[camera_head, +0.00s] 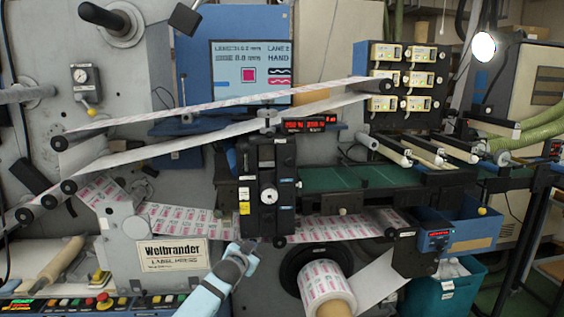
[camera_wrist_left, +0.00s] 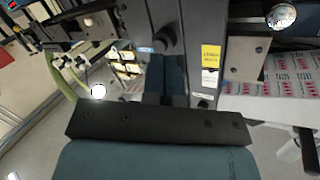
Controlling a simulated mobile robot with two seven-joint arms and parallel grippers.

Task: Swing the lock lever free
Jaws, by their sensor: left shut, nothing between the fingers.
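A black upright unit (camera_head: 267,185) with knobs and a yellow label stands over the label web in the head view. It also fills the top middle of the left wrist view (camera_wrist_left: 188,30). I cannot make out for sure which part is the lock lever. My left gripper (camera_head: 250,246) is at the unit's lower end, its fingers shut and empty. In the left wrist view its fingers (camera_wrist_left: 166,85) point at the unit, below a round black knob (camera_wrist_left: 166,44). Whether they touch it I cannot tell. My right gripper is out of view.
The printed label web (camera_head: 330,226) runs past the unit's lower end. A label roll (camera_head: 324,284) sits on a black hub below, right of my left gripper. The Welbrander housing (camera_head: 160,250) stands to the left. A blue bin (camera_head: 462,232) is at the right.

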